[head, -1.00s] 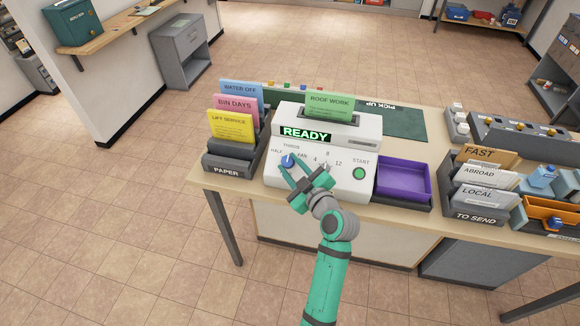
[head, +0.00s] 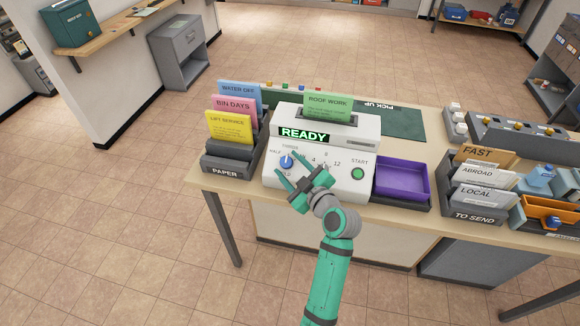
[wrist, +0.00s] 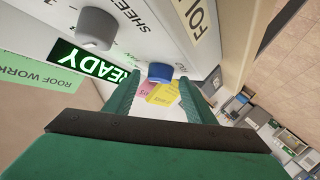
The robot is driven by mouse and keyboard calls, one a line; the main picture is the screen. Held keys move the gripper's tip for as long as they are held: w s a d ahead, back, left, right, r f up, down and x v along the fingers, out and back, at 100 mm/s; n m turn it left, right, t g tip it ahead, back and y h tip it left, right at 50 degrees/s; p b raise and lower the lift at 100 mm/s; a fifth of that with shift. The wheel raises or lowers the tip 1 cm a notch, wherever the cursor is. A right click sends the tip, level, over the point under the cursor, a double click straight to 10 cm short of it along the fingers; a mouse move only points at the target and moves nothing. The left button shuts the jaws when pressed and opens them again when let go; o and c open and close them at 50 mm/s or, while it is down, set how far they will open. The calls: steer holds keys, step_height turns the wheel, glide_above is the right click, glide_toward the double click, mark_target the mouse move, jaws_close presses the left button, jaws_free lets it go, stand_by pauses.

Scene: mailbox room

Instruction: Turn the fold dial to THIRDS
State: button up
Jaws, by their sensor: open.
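The blue fold dial (head: 286,161) is on the left of the white folding machine's (head: 317,197) sloped front, with HALF, THIRDS and FAN printed around it. Its pointer is too small to read surely. My gripper (head: 291,169) is open and empty just in front of the dial, its fingers towards it. In the wrist view the dial (wrist: 160,72) appears between the two fingertips (wrist: 157,84), with no clear contact. A grey sheets knob (wrist: 97,28) is beside it; in the head view my gripper partly hides that knob.
The machine's display (head: 304,135) reads READY. A green START button (head: 358,174) and a purple tray (head: 402,181) are to the right. A paper rack (head: 226,167) stands close on the left, and a green ROOF WORK sheet (head: 328,104) stands in the top.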

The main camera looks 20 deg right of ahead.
steer(key=v, duration=1)
steer(key=shift+s, duration=0.4)
steer(key=s+a+f+m+g+h, duration=0.1)
steer(key=s+a+f+m+h, duration=0.1)
steer(key=s+a+f+m, duration=0.4)
steer(key=s+a+f+m+g+h, duration=0.1)
steer(key=s+a+f+h, duration=0.1)
steer(key=s+a+f, duration=0.55)
steer(key=s+a+r, duration=0.1)
steer(key=s+a, duration=0.2)
steer(key=s, duration=0.3)
steer(key=s+a+t+y, duration=0.1)
steer(key=s+a, duration=0.2)
steer(key=s, duration=0.4)
steer(key=s+a+r+m, duration=0.1)
steer(key=s+a, duration=0.2)
steer(key=s, duration=0.3)
steer(key=shift+s+a+r+t+y, duration=0.25)
steer(key=shift+s+r+t+y, duration=0.05)
steer(key=shift+r+t, duration=0.1)
steer(key=shift+w, duration=0.1)
